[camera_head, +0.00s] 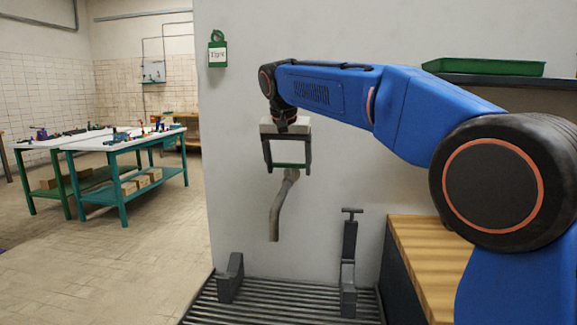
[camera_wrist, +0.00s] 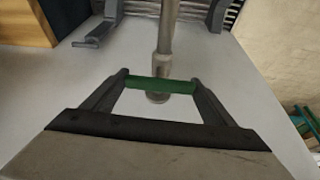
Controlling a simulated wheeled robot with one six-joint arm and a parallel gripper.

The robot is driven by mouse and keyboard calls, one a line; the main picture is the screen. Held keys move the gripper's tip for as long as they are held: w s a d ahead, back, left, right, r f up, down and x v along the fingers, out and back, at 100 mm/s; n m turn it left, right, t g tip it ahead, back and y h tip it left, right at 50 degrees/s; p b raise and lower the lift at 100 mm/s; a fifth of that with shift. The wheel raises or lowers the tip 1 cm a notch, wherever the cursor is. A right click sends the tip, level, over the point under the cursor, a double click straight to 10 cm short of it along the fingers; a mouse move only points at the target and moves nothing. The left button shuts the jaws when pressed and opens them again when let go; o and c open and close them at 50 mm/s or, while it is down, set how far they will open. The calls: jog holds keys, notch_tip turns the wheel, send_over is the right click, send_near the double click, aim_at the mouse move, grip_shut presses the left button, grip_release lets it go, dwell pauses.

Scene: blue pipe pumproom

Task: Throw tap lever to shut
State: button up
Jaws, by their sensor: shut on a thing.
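The tap is a grey, slightly bent spout (camera_head: 275,210) hanging down in front of the pale wall. Its lever (camera_head: 288,165) is a short green bar at the top of the tap, lying crosswise. My gripper (camera_head: 288,168) comes from above with one finger at each end of the lever, shut on it. In the wrist view, the green lever (camera_wrist: 160,85) spans between the two fingertips of my gripper (camera_wrist: 160,82). The grey spout (camera_wrist: 167,35) runs away beyond it. The lever partly hides the tap body.
Below is a slatted grey grate (camera_head: 270,302) with two dark upright brackets (camera_head: 230,278) (camera_head: 348,265). A wooden-topped counter (camera_head: 430,255) stands at right, under a shelf with a green tray (camera_head: 485,67). A green tag (camera_head: 218,50) hangs on the wall. Workbenches (camera_head: 120,145) stand far left; floor there is open.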

jog(key=o, duration=0.8)
jog(key=shift+c, duration=0.2)
jog(key=shift+r, duration=0.15)
jog(key=v, duration=1.7)
jog(key=shift+s, duration=0.2)
jog(key=shift+s, duration=0.15)
